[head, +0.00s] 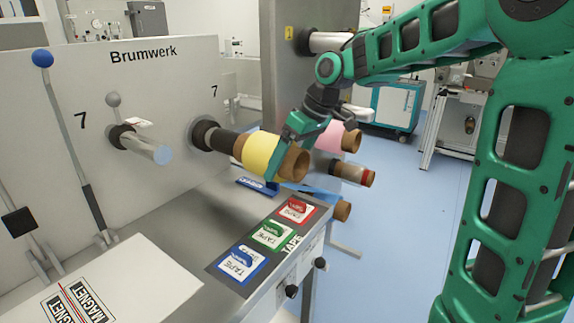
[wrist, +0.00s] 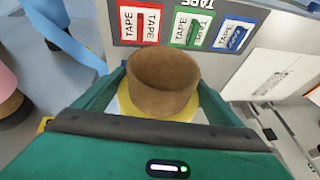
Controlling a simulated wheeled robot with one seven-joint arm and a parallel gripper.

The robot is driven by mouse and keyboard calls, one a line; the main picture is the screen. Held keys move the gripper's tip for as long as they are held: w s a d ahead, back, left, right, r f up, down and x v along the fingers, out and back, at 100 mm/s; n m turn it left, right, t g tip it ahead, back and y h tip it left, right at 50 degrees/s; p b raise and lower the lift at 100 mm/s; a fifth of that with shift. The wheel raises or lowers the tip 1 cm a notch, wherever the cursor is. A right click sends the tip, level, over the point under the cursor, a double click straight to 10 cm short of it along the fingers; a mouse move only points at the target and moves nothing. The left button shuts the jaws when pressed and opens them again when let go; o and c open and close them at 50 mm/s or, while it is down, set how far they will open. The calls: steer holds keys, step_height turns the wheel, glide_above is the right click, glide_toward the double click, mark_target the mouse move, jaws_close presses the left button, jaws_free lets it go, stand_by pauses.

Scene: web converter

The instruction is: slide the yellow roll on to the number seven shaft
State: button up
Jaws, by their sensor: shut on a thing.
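The yellow roll (head: 262,152), with a brown core, is in my gripper (head: 287,148), which is shut around it from the near right side. The wrist view shows the open brown core end (wrist: 168,82) and a little yellow between the green fingers (wrist: 165,100). A bare grey shaft (head: 148,148) stands out from the panel near the larger 7 (head: 81,121).
A pink roll (head: 340,138), a red-banded brown core (head: 353,173) and another brown core (head: 342,211) lie close behind and below the roll. Red, green and blue tape pads (head: 271,234) are on the ledge below. Levers (head: 72,130) stand at left.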

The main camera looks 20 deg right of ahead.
steer(key=shift+w+a, duration=0.2)
steer(key=shift+w, duration=0.05)
steer(key=shift+w+a, duration=0.75)
steer(key=shift+w, duration=0.25)
steer(key=shift+w+a, duration=0.7)
steer(key=shift+w, duration=0.3)
steer(key=shift+w+a, duration=0.75)
steer(key=shift+w, duration=0.25)
steer(key=shift+w+a, duration=0.7)
steer(key=shift+w, duration=0.4)
steer(key=shift+w+a, duration=0.95)
steer(key=shift+w, duration=0.3)
steer(key=o, duration=1.3)
steer(key=shift+o, duration=0.2)
steer(key=shift+r, duration=0.1)
steer(key=v, duration=1)
steer(key=shift+d+r, duration=0.15)
steer(key=shift+r, duration=0.15)
